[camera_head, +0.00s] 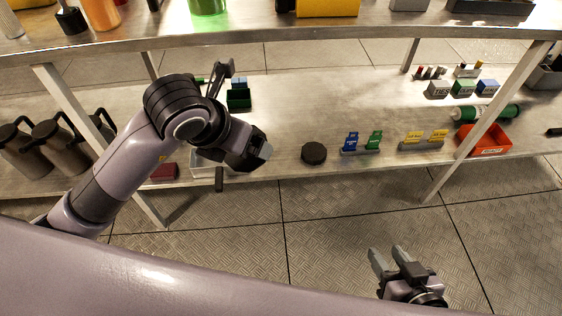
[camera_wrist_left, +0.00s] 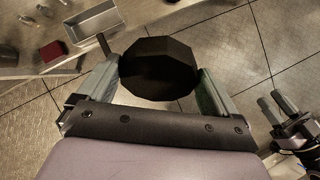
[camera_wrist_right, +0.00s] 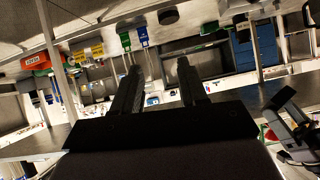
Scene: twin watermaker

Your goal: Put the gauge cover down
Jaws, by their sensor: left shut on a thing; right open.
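My left gripper (camera_head: 256,156) is at the front edge of the lower shelf, in front of a pale metal tray. In the left wrist view it is shut on a black, faceted, round piece (camera_wrist_left: 160,68), which looks like the gauge cover. That piece sits between both fingers, with shelf edge and floor behind it. A separate black disc (camera_head: 314,153) lies flat on the shelf, right of the left gripper. My right gripper (camera_head: 389,254) is open and empty over the floor, in front of the shelf.
The lower shelf (camera_head: 290,112) has bare room behind the black disc. Blue and green tags (camera_head: 361,143), yellow tags (camera_head: 425,140) and a red bin (camera_head: 485,140) stand to the right. The metal tray (camera_wrist_left: 95,25) and a dark red block (camera_wrist_left: 52,50) are left. An upper shelf (camera_head: 300,30) overhangs.

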